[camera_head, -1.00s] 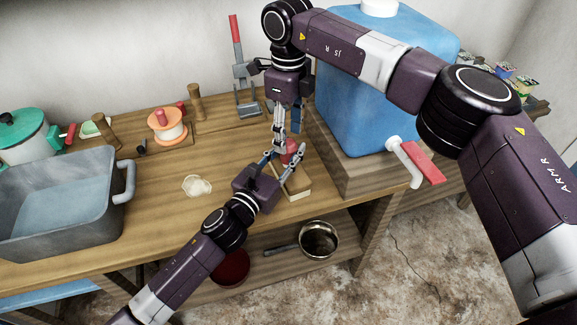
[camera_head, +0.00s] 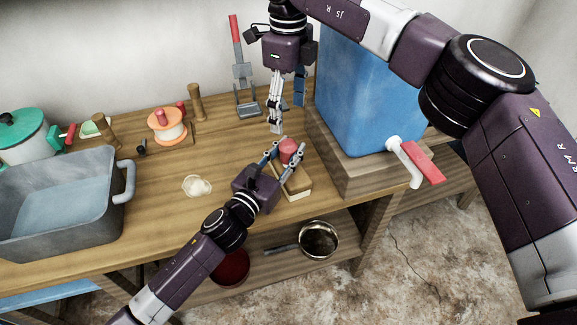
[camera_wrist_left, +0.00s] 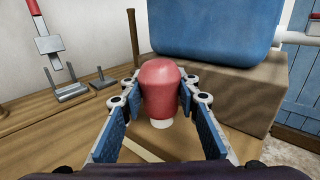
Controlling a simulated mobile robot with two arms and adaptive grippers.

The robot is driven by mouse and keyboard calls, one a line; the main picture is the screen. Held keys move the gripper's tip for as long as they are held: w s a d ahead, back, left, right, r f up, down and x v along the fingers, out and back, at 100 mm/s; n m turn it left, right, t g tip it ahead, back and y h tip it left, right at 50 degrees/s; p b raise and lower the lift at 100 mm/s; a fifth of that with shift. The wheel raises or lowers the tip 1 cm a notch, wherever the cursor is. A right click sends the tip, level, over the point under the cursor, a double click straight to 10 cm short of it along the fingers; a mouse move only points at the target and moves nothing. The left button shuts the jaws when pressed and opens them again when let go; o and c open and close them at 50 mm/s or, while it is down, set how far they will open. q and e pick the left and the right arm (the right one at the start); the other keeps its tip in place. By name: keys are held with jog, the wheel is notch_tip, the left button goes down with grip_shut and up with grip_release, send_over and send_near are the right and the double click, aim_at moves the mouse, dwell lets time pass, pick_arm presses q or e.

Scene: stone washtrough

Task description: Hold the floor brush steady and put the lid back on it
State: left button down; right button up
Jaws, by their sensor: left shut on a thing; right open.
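The floor brush (camera_head: 297,191) appears as a pale wooden block on the bench near its front right edge. A red rounded piece (camera_head: 289,147) stands upright above it; I cannot tell whether this is its lid. In the left wrist view the red piece (camera_wrist_left: 160,85) has a white part below it. My left gripper (camera_head: 291,151) is shut on this piece, one finger on each side, and hides part of the block. My right gripper (camera_head: 275,128) is open and empty, pointing down just behind and above the red piece, apart from it.
A blue water container (camera_head: 362,95) with a red-handled tap (camera_head: 421,163) stands on a wooden block at right. A grey basin (camera_head: 60,210) stands at left. A pale lump (camera_head: 197,185) lies on the bench. A red-handled tool (camera_head: 241,75) stands behind.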

notch_tip(320, 180, up, 5)
jog(key=shift+r, duration=0.1)
dwell(0.3)
pick_arm(q)
jog(key=c, duration=1.4)
grip_release()
jog(key=v, duration=1.2)
